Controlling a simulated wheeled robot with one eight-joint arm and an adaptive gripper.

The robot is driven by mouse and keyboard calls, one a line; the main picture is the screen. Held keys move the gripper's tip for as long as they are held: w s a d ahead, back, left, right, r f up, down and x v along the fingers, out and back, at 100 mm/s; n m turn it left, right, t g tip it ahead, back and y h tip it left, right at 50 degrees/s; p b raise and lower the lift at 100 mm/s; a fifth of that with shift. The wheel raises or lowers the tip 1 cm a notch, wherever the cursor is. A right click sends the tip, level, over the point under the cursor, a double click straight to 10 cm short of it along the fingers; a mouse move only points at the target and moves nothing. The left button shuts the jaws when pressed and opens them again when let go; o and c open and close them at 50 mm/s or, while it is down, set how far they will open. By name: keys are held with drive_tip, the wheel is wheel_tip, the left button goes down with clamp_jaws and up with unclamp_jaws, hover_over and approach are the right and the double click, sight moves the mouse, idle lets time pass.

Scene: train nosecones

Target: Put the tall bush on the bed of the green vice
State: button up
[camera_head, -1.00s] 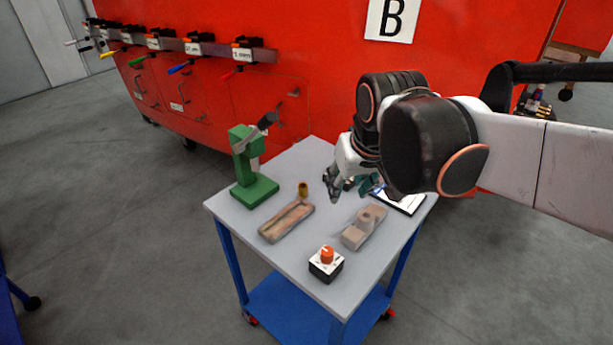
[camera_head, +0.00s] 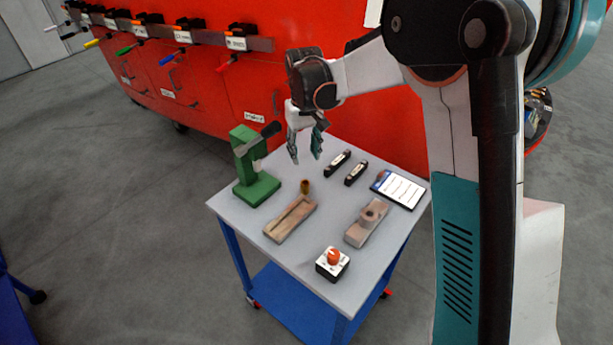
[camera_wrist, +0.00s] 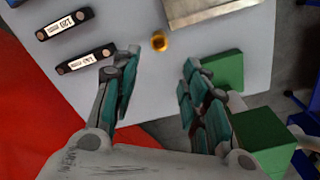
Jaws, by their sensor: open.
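The tall bush is most likely the small brass cylinder (camera_head: 305,187) standing upright on the table by the far end of a long brownish block. It also shows in the wrist view (camera_wrist: 159,42), end-on, ahead of the gap between my fingertips. The green vice (camera_head: 243,150) stands at the table's back left, with its flat green base (camera_head: 258,190) clear on top. The wrist view shows its green parts (camera_wrist: 262,135) at the right, partly behind a finger. My gripper (camera_head: 306,158) is open and empty, pointing down above the table's back; its fingers (camera_wrist: 160,62) are apart.
The long brownish block (camera_head: 290,220) lies before the bush. A block with a round hole (camera_head: 366,222), an orange-knobbed box (camera_head: 332,264) and a tablet (camera_head: 399,189) lie to the right. Two black labelled pieces (camera_head: 337,164) (camera_head: 356,173) lie near the back. A red cabinet (camera_head: 215,85) stands behind.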

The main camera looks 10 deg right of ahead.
sight(303, 183)
drive_tip(key=f+b, duration=0.1)
drive_tip(key=f, duration=0.3)
drive_tip(key=f+b, duration=0.2)
drive_tip(key=f, duration=0.3)
drive_tip(key=f+b, duration=0.1)
drive_tip(key=f, duration=0.4)
drive_tip(key=shift+w+a+f, duration=0.2)
drive_tip(key=shift+w, duration=0.1)
clamp_jaws()
drive_tip(key=shift+r, duration=0.15)
